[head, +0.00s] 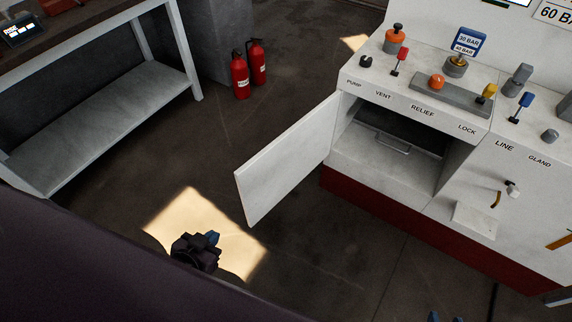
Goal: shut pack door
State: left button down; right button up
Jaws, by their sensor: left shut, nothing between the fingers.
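The pack door (288,160) is a flat white panel. It stands wide open, swung out to the left from the left edge of the white cabinet's opening (390,165). A drawer-like bar handle (393,149) shows inside the opening.
The cabinet top carries knobs and levers, including a red lever (400,60) and an orange knob (437,82). A small white ledge (475,221) juts from the front at right. Two red extinguishers (240,75) stand behind, near a workbench (100,120). Floor around the door is clear.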

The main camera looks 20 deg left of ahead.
aim_at(263, 181)
jog(key=k+j+z, duration=0.2)
jog(key=j, duration=0.2)
jog(key=j+z, duration=0.15)
jog(key=j, duration=0.25)
jog(key=k+j+z, duration=0.2)
jog(key=j, duration=0.2)
jog(key=j+z, duration=0.15)
jog(key=j, duration=0.25)
jog(key=j+z, duration=0.35)
jog(key=j, duration=0.5)
jog(key=i+j+z, duration=0.15)
jog(key=j, duration=0.35)
jog(key=j+z, duration=0.1)
jog(key=j, duration=0.35)
jog(key=i+j+z, duration=0.15)
jog(key=j, duration=0.4)
jog(key=k+z, duration=0.2)
jog(key=k, duration=0.5)
jog(key=l, duration=0.1)
